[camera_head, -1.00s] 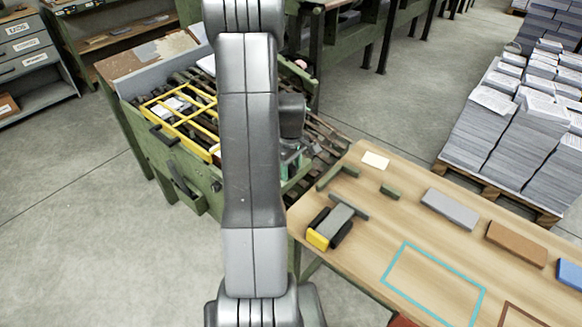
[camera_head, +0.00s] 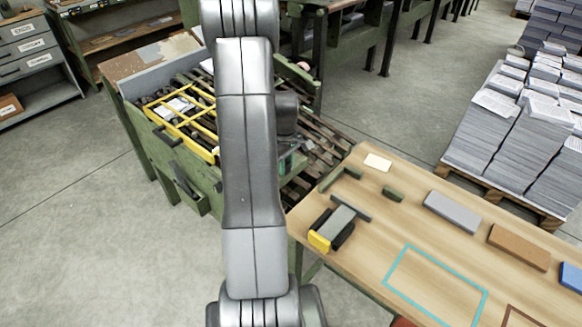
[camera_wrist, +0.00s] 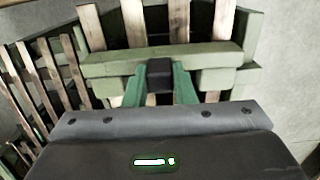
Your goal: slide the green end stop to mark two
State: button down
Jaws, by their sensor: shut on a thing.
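In the wrist view, my gripper (camera_wrist: 159,80) has its two green fingers closed on the dark knob (camera_wrist: 159,70) of the green end stop. The green end stop (camera_wrist: 210,57) is a pale green bar lying across wooden slats. In the head view my arm hides much of the slatted bed, and the gripper shows only in part beside the arm, low over the bed's right part. The end stop is hard to make out there. I cannot read any numbered mark in either view.
The green-framed bed holds a yellow divided frame (camera_head: 208,154) with paper in it. A wooden table (camera_head: 375,235) with several blocks and a cyan outline stands at the right. Paper stacks (camera_head: 490,125) stand on a pallet behind it. Open grey floor lies at the left.

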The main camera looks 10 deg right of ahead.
jog(key=shift+w, duration=0.15)
jog(key=c, duration=1.2)
grip_release()
jog(key=shift+a, duration=0.15)
jog(key=shift+r, duration=0.1)
notch_tip(320, 180, up, 14)
